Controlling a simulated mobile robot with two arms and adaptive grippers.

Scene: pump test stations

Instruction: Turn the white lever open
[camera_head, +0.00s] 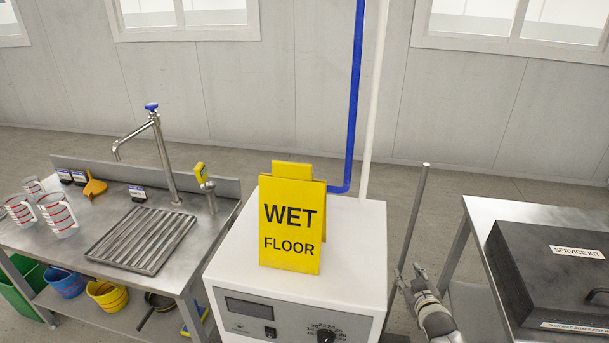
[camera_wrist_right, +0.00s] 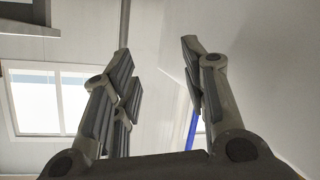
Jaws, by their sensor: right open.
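No white lever shows in either view. A white pipe (camera_head: 375,90) and a blue pipe (camera_head: 355,90) run down the wall behind a white cabinet (camera_head: 360,225). A yellow WET FLOOR sign (camera_head: 292,222) stands on the cabinet and hides part of its top. My right gripper (camera_head: 412,276) is open and empty, just right of the cabinet, near a thin grey pole (camera_head: 414,215). In the right wrist view its fingers (camera_wrist_right: 160,70) are spread apart with nothing between them; the blue pipe (camera_wrist_right: 190,132) shows beyond the right finger. My left gripper is out of view.
A steel sink bench (camera_head: 200,235) with a tap (camera_head: 158,150), jugs and a drain tray stands left. A steel table (camera_head: 490,212) with a black SERVICE KIT case (camera_head: 540,270) stands right. The cabinet front has a dark knob (camera_head: 325,336).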

